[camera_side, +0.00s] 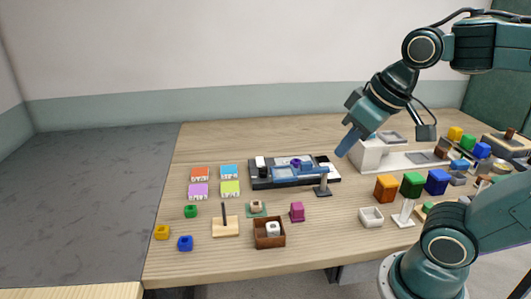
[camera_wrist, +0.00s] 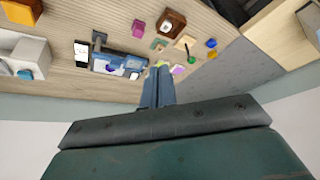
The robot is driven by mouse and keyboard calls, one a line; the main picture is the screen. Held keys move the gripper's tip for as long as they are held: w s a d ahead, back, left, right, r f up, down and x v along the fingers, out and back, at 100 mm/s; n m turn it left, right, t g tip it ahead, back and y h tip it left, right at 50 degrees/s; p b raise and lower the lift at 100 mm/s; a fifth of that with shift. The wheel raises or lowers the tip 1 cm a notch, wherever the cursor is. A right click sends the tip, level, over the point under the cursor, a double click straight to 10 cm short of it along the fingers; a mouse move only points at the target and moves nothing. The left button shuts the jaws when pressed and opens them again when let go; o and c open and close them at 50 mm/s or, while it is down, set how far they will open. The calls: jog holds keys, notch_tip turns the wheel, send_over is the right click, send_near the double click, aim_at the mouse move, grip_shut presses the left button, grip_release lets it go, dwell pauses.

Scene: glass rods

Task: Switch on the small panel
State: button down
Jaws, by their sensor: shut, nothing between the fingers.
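A small dark panel (camera_side: 262,184) lies on the table near the middle in the side view. It bears a white piece at its left end, a blue part (camera_side: 290,173) and a purple round piece (camera_side: 295,162). I cannot tell the state of any switch on it. The blue part also shows left of centre in the wrist view (camera_wrist: 108,66). My gripper (camera_side: 341,153) is shut and empty, with its blue fingers pointing down-left, above and to the right of the panel. The fingers also show in the wrist view (camera_wrist: 158,72), apart from the panel.
A small dark stand (camera_side: 323,186) is at the panel's front right. An open brown box (camera_side: 269,237) and a pen holder (camera_side: 225,225) stand in front. Orange (camera_side: 386,188), green and blue cubes are to the right. A white housing (camera_side: 372,155) stands behind them.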

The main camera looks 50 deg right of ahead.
jog(key=w+d+r+m+g, duration=0.1)
jog(key=w+d+r+m, duration=0.15)
jog(key=w, duration=0.75)
jog(key=m+g+h, duration=0.1)
jog(key=m+g, duration=0.2)
jog(key=m, duration=0.3)
send_over(260, 158)
jog(key=s+a, duration=0.2)
notch_tip(260, 158, down, 12)
jog(key=shift+f, duration=0.15)
jog(key=f, duration=0.4)
jog(key=w+d+f, duration=0.1)
jog(key=f, duration=0.8)
jog(key=shift+w+d+f, duration=0.25)
jog(key=shift+w+f, duration=0.1)
jog(key=shift+f, duration=0.05)
